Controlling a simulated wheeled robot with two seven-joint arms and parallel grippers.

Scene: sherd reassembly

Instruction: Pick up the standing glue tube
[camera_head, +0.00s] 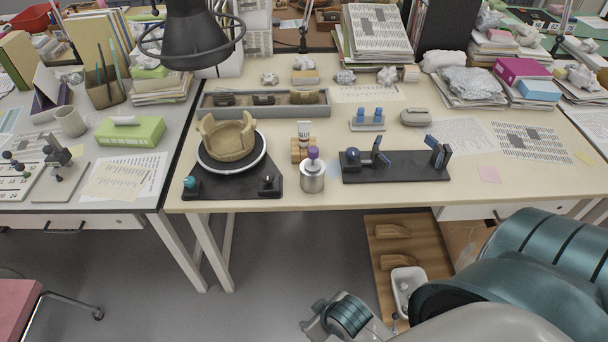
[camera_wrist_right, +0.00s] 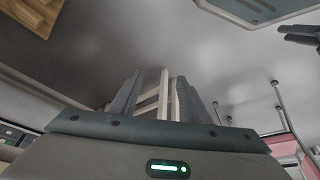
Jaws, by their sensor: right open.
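The tube does not show in the wrist view. My left gripper does not show in the head view.
A partly built clay pot (camera_head: 229,137) sits on a turntable at left. A black stand with blue clamps (camera_head: 395,165) is to the right of the metal pot. A grey sherd tray (camera_head: 264,105) lies behind. The table's front edge (camera_head: 400,203) lies between my right gripper and the tube.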

